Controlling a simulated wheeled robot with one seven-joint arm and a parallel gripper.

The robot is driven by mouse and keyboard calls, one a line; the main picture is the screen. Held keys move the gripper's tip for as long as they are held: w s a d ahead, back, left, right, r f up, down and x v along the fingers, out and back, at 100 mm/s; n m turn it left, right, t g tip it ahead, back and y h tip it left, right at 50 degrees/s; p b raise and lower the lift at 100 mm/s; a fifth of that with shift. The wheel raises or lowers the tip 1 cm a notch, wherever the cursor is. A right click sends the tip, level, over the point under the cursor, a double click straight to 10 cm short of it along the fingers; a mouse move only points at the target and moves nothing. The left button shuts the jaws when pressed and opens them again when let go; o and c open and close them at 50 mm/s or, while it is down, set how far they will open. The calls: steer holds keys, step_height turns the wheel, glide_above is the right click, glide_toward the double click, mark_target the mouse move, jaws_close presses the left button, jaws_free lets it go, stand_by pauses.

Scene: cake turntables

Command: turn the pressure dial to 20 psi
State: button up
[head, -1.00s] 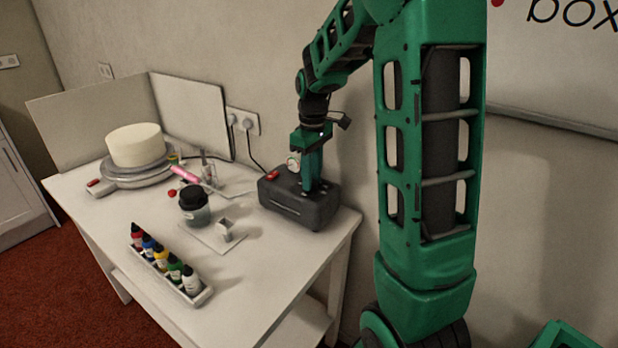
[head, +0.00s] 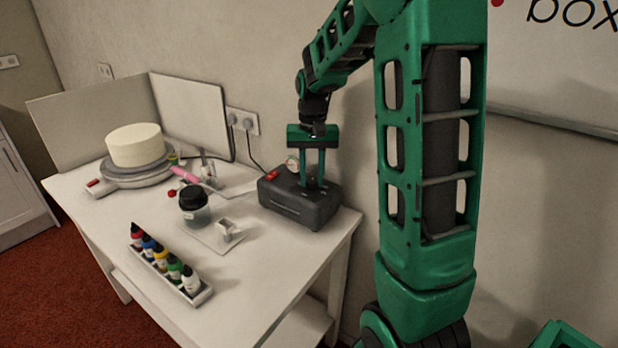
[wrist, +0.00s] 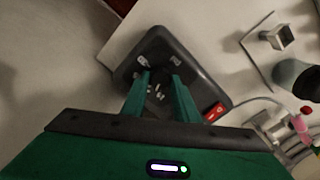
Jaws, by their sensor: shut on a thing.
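The dark grey compressor box (head: 300,208) stands at the right end of the table, with a red switch (head: 272,176) and a round white-faced gauge (head: 292,164) on it. My gripper (head: 313,184) points straight down onto the box top, right of the gauge. In the wrist view my gripper (wrist: 161,82) has its two green fingers a small gap apart, shut on the pressure dial. The dial is dark and mostly hidden by the fingers, so its setting cannot be read. White marks show on the box top (wrist: 190,68) around the fingertips. The red switch (wrist: 214,112) is to the right.
A lidded jar (head: 194,208), a small metal holder on a plate (head: 228,230) and a pink-handled tool (head: 186,174) lie left of the box. A bottle rack (head: 205,296) is in front; a cake on a turntable (head: 118,174) stands far left. The wall is close behind.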

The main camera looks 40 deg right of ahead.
mark_target(311, 180)
steer(key=shift+w+r+m, duration=0.1)
steer(key=shift+w+m, duration=0.05)
steer(key=shift+m, duration=1.65)
steer(key=o, duration=1.1)
steer(key=shift+a, duration=0.1)
steer(key=shift+c, duration=0.2)
step_height(311, 180, up, 11)
steer(key=shift+f, duration=0.2)
